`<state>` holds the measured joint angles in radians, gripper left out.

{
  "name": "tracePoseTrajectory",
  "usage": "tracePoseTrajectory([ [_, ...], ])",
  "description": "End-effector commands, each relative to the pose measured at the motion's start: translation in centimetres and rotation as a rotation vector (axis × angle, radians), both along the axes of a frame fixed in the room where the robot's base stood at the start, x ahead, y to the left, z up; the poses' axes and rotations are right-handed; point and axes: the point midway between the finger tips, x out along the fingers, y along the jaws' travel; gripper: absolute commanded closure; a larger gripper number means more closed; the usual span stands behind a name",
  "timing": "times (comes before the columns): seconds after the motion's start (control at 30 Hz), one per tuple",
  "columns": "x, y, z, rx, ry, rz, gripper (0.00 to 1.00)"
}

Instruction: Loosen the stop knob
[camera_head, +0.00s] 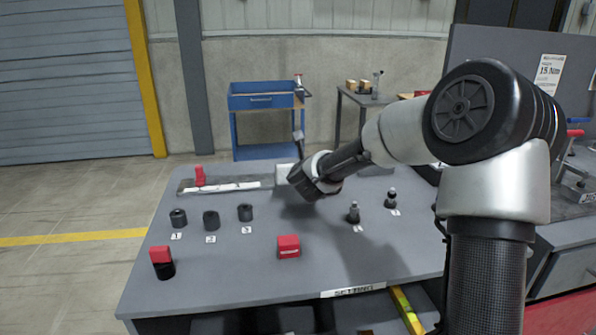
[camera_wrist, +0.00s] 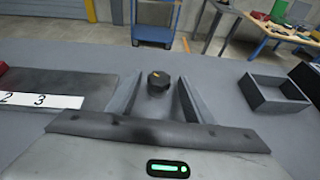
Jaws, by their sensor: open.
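A dark faceted knob (camera_wrist: 159,83) with a small orange mark on top shows in the wrist view; I take it for the stop knob. My gripper (camera_wrist: 161,97) is open, with one finger on the left and one on the right of the knob. Narrow gaps show beside it; how deep the fingers reach is unclear. In the head view, my gripper (camera_head: 303,186) points down at the right end of a flat rail with a white numbered scale (camera_head: 225,187), beside a pale block (camera_head: 283,174). The knob is hidden there by my gripper.
A red block (camera_head: 200,176) stands on the rail's left part. Several black cylinders (camera_head: 211,220), a red-topped cylinder (camera_head: 162,263), a red box (camera_head: 289,246) and dark pegs (camera_head: 353,213) stand on the table (camera_head: 225,275). An open grey tray (camera_wrist: 272,99) is right of the knob.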

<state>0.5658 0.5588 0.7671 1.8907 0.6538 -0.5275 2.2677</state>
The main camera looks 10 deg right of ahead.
Motion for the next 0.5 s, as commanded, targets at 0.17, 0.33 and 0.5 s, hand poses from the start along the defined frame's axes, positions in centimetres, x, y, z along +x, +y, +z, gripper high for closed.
tracePoseTrajectory([
  [0.17,0.07,0.01,-0.04,0.0,0.0,0.0,0.53],
  [0.33,0.06,0.03,-0.02,0.0,0.0,0.0,0.68],
  [0.5,0.05,0.02,-0.02,0.0,0.0,0.0,0.94],
])
